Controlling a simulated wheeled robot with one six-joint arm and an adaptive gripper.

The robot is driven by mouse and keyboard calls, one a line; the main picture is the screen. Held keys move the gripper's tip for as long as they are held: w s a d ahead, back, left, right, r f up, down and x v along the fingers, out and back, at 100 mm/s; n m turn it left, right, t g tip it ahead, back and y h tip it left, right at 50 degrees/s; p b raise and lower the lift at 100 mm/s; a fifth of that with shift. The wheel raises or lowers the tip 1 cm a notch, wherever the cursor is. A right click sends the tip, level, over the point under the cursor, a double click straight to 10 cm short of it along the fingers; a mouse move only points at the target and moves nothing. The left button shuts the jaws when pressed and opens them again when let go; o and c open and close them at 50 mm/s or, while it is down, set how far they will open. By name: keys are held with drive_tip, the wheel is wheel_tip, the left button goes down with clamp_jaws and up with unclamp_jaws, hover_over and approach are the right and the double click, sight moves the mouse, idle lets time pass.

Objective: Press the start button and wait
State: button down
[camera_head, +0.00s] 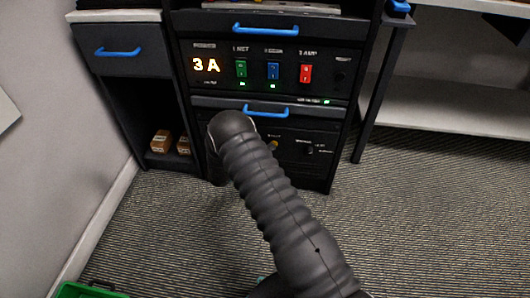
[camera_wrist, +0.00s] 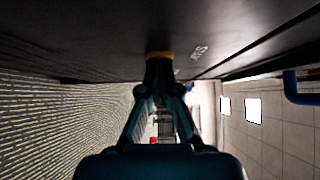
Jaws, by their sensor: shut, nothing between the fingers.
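The start button is a small yellow knob (camera_head: 273,145) on the lower dark panel (camera_head: 310,165) of the cabinet, partly beside my arm in the head view. In the wrist view a yellow rim (camera_wrist: 158,54) shows right at the tips of my gripper (camera_wrist: 159,66). The gripper is shut and empty, its fingers together and pointing at the panel. I cannot tell whether the tips touch the button or stop just short of it. In the head view my arm hides the gripper.
Above is a panel with a lit "3 A" display (camera_head: 206,65) and green (camera_head: 241,69), blue (camera_head: 273,71) and red (camera_head: 306,73) switches. A blue handle (camera_head: 266,111) juts out just above the lower panel. Small boxes (camera_head: 161,141) sit at left. Carpet to the right is clear.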

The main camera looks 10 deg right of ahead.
drive_tip(key=shift+w+d+r+b, duration=0.15)
drive_tip(key=shift+w+b, duration=0.15)
drive_tip(key=shift+w, duration=0.15)
drive_tip(key=shift+w+d+r+b, duration=0.15)
drive_tip(key=shift+w+b, duration=0.1)
drive_tip(key=shift+w, duration=0.2)
drive_tip(key=s+a, duration=0.9)
drive_tip(key=a, duration=0.1)
drive_tip(key=shift+s+a+f+p, duration=0.3)
drive_tip(key=shift+a+f+p, duration=0.05)
drive_tip(key=shift+a, duration=0.05)
